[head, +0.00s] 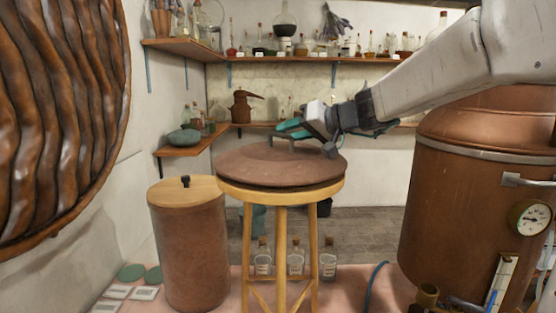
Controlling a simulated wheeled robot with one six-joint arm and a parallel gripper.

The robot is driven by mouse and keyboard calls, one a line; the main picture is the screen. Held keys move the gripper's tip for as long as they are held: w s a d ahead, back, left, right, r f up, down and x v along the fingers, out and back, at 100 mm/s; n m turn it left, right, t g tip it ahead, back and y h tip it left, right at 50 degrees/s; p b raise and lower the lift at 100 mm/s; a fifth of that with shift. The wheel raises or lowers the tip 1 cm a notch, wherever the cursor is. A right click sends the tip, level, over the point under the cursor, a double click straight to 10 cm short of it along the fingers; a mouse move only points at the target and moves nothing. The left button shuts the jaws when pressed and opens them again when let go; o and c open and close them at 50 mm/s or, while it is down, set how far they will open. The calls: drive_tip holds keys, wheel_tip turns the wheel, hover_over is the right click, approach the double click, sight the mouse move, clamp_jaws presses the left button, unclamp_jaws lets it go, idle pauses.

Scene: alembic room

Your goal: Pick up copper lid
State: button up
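The copper lid (260,168) is a broad, shallow reddish-brown disc. It lies flat on the round wooden stool (281,194) in the middle of the head view. A small handle seems to stand on top of the lid, partly hidden by my gripper. My gripper (290,129), with teal fingertips, is low over the lid's upper side, close to the handle. I cannot tell whether it touches the handle or whether its fingers are open or shut.
A copper drum with a wooden top (186,190) stands left of the stool. A large copper still (450,190) with a gauge stands at right. Shelves (290,58) of glassware line the back wall. Bottles (295,260) stand below the stool. Some floor shows behind.

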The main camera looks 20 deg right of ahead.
sight(280, 135)
drive_tip(key=x, duration=0.4)
drive_tip(key=shift+f, duration=0.1)
drive_tip(key=shift+s, duration=0.1)
drive_tip(key=shift+c, duration=0.4)
drive_tip(key=shift+a, duration=0.1)
clamp_jaws()
idle(0.7)
